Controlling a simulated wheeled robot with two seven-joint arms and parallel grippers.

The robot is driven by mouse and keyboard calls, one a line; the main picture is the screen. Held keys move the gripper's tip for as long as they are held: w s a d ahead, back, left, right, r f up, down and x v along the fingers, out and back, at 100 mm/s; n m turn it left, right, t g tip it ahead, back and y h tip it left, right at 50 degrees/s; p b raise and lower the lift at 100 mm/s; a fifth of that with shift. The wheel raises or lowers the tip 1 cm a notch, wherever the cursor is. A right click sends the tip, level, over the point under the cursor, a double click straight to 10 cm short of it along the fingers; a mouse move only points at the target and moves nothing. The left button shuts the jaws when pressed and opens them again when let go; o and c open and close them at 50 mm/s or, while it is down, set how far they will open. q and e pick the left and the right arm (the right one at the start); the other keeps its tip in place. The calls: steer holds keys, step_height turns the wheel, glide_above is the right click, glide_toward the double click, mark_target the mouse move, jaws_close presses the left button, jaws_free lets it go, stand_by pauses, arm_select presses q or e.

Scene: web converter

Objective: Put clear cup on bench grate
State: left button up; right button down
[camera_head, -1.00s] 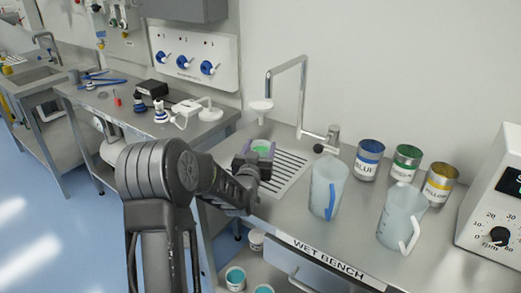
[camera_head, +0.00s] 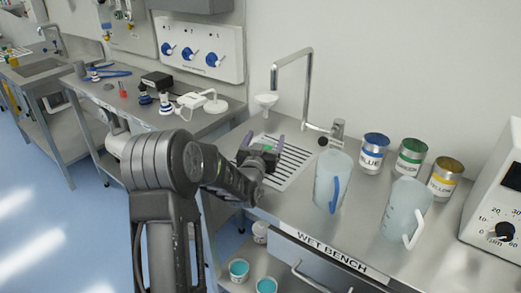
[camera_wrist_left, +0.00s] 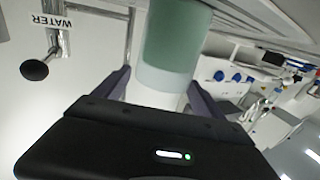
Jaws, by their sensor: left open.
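In the left wrist view, which is upside down, the cup (camera_wrist_left: 172,45) looks upright between the spread fingers of my left gripper (camera_wrist_left: 160,88). Gaps show beside the cup. Its base is cut off at the frame edge, so I cannot see its contact with the grate. My right gripper is not in view.
A tap (camera_head: 310,90) stands behind the grate. Two pitchers, one blue-handled (camera_head: 328,180) and one white-handled (camera_head: 405,207), stand right of it. Blue, green and yellow cans (camera_head: 372,153) and an instrument (camera_head: 500,200) are farther right. Cups (camera_head: 239,270) sit below the bench.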

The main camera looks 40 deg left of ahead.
arm_select(q)
steer(key=shift+s+f+p, duration=0.1)
steer(key=shift+f+p, duration=0.2)
steer(key=shift+p, duration=0.35)
steer(key=b+v, duration=0.1)
steer(key=v, duration=0.6)
steer(key=r+b+v, duration=0.1)
steer(key=v, duration=0.3)
steer(key=shift+s+d+b, duration=0.15)
steer(key=shift+s+b, duration=0.2)
steer(key=shift+f, duration=0.1)
